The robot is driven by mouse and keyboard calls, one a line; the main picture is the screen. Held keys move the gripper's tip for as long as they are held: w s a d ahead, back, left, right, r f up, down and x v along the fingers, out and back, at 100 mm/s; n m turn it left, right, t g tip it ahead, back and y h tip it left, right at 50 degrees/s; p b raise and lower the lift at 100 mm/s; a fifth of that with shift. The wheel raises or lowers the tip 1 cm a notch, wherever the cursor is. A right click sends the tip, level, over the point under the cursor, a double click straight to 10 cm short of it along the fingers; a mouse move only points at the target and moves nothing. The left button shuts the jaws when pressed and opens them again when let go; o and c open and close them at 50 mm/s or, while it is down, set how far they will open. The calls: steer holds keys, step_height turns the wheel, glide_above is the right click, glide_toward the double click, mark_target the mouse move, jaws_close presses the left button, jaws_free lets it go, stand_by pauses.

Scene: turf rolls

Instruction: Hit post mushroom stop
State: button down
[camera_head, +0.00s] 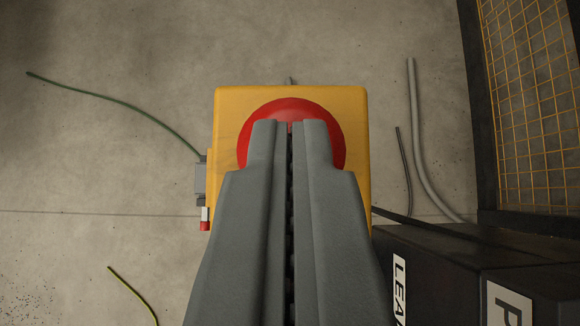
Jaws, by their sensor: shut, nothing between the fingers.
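The mushroom stop (291,108) is a round red button on top of a yellow box (228,110), seen from above in the middle of the view. My gripper (290,124) is shut and empty, with its grey fingers side by side. Its fingertips lie over the red button in the picture and hide its middle and lower part. I cannot tell whether the tips touch the button or hover above it. The front part of the yellow box is hidden behind my fingers.
A dark box with white labels (430,275) stands at the lower right. A yellow mesh panel (535,95) in a dark frame stands at the upper right. A green cable (120,102) and a grey hose (416,140) lie on the concrete floor. The left floor is mostly clear.

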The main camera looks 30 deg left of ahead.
step_height(320, 180, up, 4)
steer(key=shift+s+r, duration=0.1)
steer(key=shift+r, duration=0.05)
steer(key=v, duration=0.9)
steer(key=shift+s+d, duration=0.2)
steer(key=shift+s, duration=0.05)
steer(key=shift+r, duration=0.2)
